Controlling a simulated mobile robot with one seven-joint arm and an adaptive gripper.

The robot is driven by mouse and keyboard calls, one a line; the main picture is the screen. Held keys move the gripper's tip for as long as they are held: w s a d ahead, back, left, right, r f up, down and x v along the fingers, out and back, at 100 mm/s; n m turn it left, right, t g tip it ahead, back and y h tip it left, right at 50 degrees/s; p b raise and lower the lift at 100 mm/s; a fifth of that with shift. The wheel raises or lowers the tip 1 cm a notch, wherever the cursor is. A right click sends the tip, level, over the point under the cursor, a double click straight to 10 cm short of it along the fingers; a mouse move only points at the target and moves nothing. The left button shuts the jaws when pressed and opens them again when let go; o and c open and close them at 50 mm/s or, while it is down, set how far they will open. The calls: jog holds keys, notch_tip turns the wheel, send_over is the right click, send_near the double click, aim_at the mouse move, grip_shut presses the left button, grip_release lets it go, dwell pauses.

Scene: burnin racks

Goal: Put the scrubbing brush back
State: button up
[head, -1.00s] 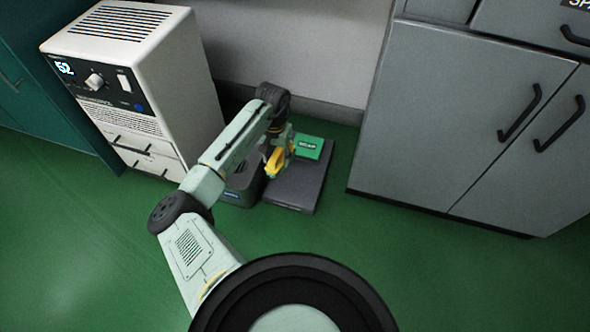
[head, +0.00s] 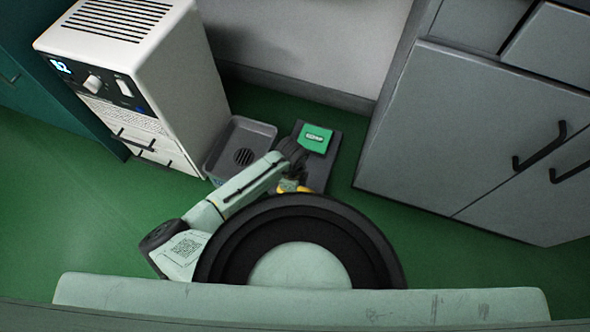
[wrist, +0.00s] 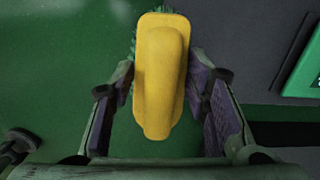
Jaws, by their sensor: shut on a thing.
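The scrubbing brush (wrist: 160,75) has a yellow body, and a bit of green bristle shows at its top in the wrist view. My gripper (wrist: 162,90) is shut on it, with a purple-padded finger on each side. In the head view a small yellow part of the brush (head: 290,186) shows below my wrist, mostly hidden by my arm. It is near the front end of a dark grey platform (head: 318,176). In the wrist view green floor lies around the brush, and the platform (wrist: 258,45) is to its right.
A grey tray (head: 262,128) with a round slotted drain stands left of the platform. A green box (head: 316,138), its label reading soap, sits on the platform's far part. A white cabinet (head: 165,80) stands left, grey cupboards (head: 450,130) right.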

jog(key=w, duration=0.3)
jog(key=w+b, duration=0.1)
jog(key=w, duration=0.2)
jog(key=w+f, duration=0.1)
jog(key=w, duration=0.1)
jog(key=shift+w+d, duration=0.15)
jog(key=shift+w, duration=0.25)
jog(key=shift+w+f+b, duration=0.15)
jog(key=shift+f+b, duration=0.45)
jog(key=shift+f, duration=1.05)
jog(key=shift+f, duration=0.2)
jog(key=o, duration=1.2)
jog(key=shift+o, duration=0.2)
jog(key=shift+r, duration=0.1)
notch_tip(320, 180, up, 12)
jog(key=p, duration=0.2)
